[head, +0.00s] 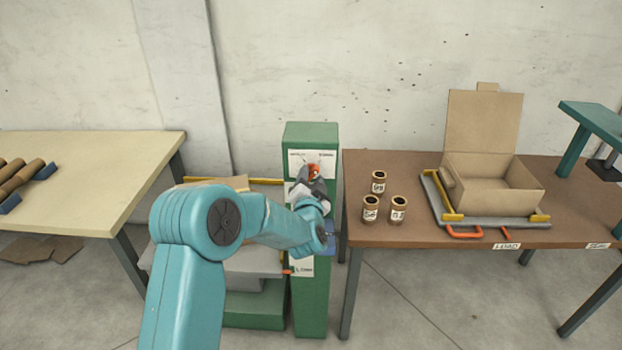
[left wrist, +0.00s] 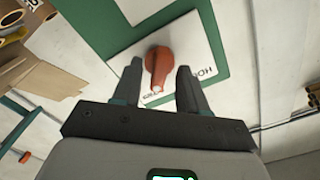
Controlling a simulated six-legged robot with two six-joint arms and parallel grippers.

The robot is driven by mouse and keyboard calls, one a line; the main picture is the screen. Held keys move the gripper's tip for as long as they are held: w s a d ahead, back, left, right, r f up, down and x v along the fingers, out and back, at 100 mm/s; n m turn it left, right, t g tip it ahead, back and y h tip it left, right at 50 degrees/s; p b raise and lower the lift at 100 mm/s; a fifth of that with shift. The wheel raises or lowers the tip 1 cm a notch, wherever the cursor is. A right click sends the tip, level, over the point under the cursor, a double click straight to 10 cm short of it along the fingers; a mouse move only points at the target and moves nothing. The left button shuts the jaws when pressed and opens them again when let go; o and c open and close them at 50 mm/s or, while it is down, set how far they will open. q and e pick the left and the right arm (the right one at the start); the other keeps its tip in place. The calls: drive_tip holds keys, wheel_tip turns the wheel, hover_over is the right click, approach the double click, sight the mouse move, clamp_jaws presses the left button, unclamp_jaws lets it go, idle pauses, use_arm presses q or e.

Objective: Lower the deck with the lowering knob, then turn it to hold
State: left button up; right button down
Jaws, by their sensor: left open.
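The lowering knob (head: 314,170) is orange-red and sits on a white label plate near the top of the green post (head: 312,135). In the left wrist view the knob (left wrist: 160,70) has a pointer end with a pale dot, aimed toward the picture's bottom. My left gripper (head: 309,183) is in front of the knob; in the wrist view its fingers (left wrist: 157,82) are open, one on each side of the knob, with gaps showing. The grey deck (head: 255,262), with yellow rails, stands left of the post, partly hidden by my left arm. My right gripper is not in view.
A brown table (head: 400,240) right of the post carries several labelled tins, an open cardboard box (head: 500,185) and a grey tray with yellow corners. A pale table (head: 80,165) with wood-handled tools stands at left. Cardboard pieces (head: 40,248) lie on the floor.

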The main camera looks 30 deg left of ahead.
use_arm(q)
clamp_jaws()
drive_tip(key=shift+f+n+b, duration=0.15)
drive_tip(key=shift+n+b, duration=0.25)
drive_tip(key=shift+b, duration=0.45)
drive_tip(key=n+b, duration=0.9)
drive_tip(key=b, duration=0.2)
drive_tip(key=shift+f, duration=0.1)
drive_tip(key=n+b, duration=0.3)
drive_tip(key=n, duration=0.1)
drive_tip(key=shift+b, duration=0.35)
drive_tip(key=shift+r+n+b, duration=0.2)
drive_tip(key=shift+n+b, duration=0.4)
drive_tip(key=shift+n, duration=0.4)
unclamp_jaws()
drive_tip(key=shift+r, duration=0.1)
